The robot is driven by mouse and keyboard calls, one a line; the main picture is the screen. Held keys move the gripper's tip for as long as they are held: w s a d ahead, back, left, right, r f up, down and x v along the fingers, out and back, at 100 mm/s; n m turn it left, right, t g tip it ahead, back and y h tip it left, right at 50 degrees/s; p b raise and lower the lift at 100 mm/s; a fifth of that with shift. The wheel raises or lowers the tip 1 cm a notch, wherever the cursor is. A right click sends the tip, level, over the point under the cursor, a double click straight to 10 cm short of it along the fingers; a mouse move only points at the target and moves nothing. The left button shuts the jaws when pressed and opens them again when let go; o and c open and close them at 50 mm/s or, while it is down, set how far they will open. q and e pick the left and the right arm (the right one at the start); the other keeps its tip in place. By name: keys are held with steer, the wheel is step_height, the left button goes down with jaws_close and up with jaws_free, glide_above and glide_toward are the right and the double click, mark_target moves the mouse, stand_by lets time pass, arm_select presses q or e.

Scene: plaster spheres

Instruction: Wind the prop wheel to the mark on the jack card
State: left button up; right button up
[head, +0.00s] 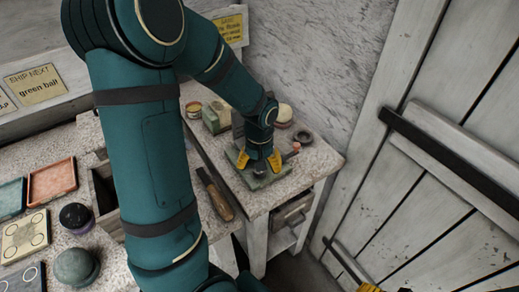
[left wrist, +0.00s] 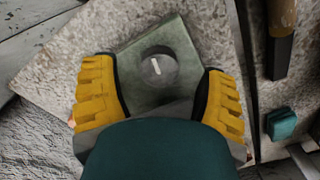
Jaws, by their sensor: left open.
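The prop wheel (left wrist: 157,67) is a round dark grey knob with a short white line on top, in the left wrist view. It sits on a grey-green block (left wrist: 178,50), which also shows in the head view (head: 262,182) on the small side table. My left gripper (head: 259,164) points down over the block. Its yellow fingers are open on either side of the wheel, with gaps visible in the left wrist view (left wrist: 160,72). A yellow card (head: 231,28) on the back ledge is partly hidden by my arm; its text is unclear. Only yellow tips of my right gripper (head: 371,288) show at the bottom edge.
A wooden-handled tool (head: 215,192) lies left of the block. A green box (head: 215,118), a pale ball (head: 284,112) and a dark ring (head: 303,137) stand behind. The plaster wall and plank door (head: 440,190) bound the right.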

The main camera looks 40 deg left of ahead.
arm_select(q)
step_height(320, 180, up, 10)
stand_by(0.3)
